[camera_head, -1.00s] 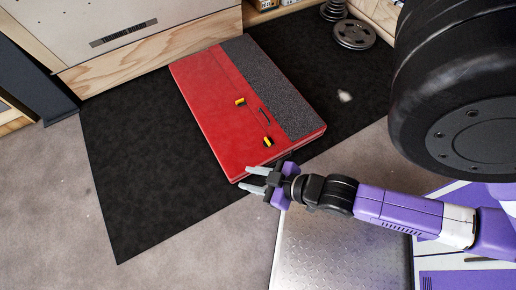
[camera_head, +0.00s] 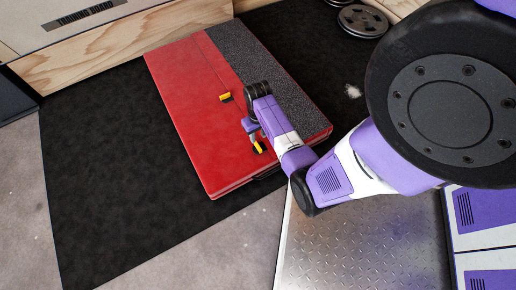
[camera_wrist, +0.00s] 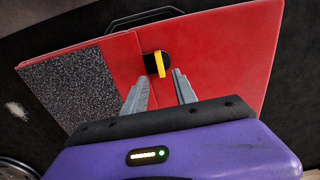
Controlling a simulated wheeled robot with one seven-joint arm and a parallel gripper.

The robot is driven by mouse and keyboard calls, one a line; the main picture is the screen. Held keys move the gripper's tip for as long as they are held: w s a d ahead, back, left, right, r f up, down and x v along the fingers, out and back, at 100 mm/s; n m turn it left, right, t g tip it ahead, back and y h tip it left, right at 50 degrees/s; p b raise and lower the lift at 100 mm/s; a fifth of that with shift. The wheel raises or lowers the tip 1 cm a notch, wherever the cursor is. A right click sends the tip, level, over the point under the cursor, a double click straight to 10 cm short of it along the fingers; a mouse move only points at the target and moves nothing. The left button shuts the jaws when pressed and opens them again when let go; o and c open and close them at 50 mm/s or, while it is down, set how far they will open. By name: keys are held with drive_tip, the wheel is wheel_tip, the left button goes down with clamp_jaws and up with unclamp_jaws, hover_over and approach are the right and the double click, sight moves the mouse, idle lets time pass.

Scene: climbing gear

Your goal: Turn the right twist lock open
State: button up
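A red folded pad (camera_head: 190,125) with a grey speckled strip lies on the black mat. Two yellow-and-black twist locks sit on its red face. The right lock (camera_head: 259,148) is at the near side, and the other lock (camera_head: 225,97) is farther back. My gripper (camera_head: 255,137) is over the pad, pointing down close to the right lock and partly covering it. In the wrist view, the right lock (camera_wrist: 158,64) shows a yellow bar on a black base, just beyond the open fingertips (camera_wrist: 160,80). Nothing is between the fingers. Contact cannot be told.
A black handle (camera_wrist: 145,18) shows at the pad's edge in the wrist view. Weight plates (camera_head: 362,20) lie at the back right of the mat (camera_head: 90,150). A wooden-trimmed board (camera_head: 120,50) stands behind the pad. The mat left of the pad is clear.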

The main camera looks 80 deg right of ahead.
sight(258, 146)
wheel_tip(258, 146, down, 8)
drive_tip(key=b, duration=0.4)
drive_tip(key=shift+c, duration=0.2)
clamp_jaws()
